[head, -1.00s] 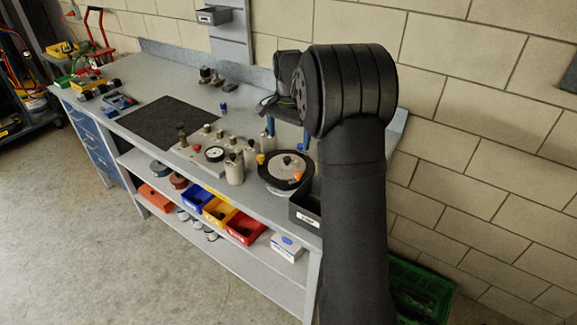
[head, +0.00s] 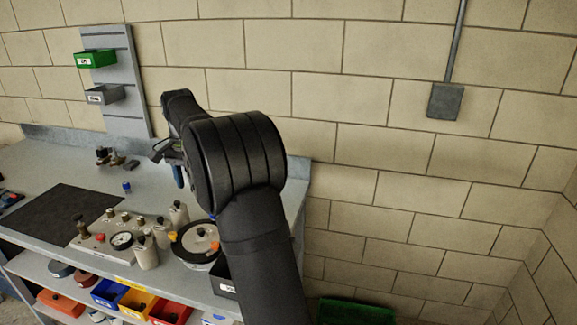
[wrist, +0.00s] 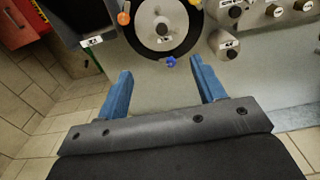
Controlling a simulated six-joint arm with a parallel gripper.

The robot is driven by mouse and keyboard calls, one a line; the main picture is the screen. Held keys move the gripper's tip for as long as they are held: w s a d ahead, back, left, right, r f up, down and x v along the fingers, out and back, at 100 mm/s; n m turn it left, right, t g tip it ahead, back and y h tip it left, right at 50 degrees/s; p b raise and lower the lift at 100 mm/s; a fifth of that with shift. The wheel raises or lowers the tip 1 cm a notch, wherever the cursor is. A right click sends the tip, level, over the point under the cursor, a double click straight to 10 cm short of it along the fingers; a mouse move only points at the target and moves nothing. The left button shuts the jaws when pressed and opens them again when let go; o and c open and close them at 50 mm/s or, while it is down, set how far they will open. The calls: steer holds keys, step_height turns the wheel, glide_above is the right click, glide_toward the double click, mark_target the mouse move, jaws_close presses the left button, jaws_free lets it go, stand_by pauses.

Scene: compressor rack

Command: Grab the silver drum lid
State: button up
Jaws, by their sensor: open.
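A round silver lid (wrist: 160,20) with a wide black rim and a small dark centre knob shows at the top of the wrist view. Orange and blue knobs sit around its rim. It also shows on the bench in the head view (head: 199,237), partly hidden by my arm. My gripper (wrist: 160,65) is open and empty, its two blue fingers apart. In the wrist view its fingertips lie just below the lid's rim, with the blue knob between them in the picture. In the head view, one blue finger shows above the bench, and my arm hides the rest.
Silver canisters with dark caps (wrist: 228,45) and a gauge (head: 122,240) stand left of the lid in the head view. A dark labelled bin (wrist: 84,18) sits close on its other side. Coloured bins (head: 170,309) fill the shelf below. A dark mat (head: 60,215) lies farther left.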

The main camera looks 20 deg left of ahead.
steer(key=shift+c, duration=1.3)
steer(key=m, duration=1.5)
glide_above(201, 229)
steer(key=f, duration=1)
steer(key=shift+s+d+f, duration=0.15)
steer(key=shift+s+d, duration=0.05)
steer(key=shift+d, duration=0.05)
steer(key=shift+w+a+f, duration=0.1)
steer(key=shift+a+f, duration=0.05)
steer(key=shift+f, duration=1.2)
steer(key=shift+w+a+f, duration=0.1)
steer(key=shift+f, duration=1.25)
jaws_close()
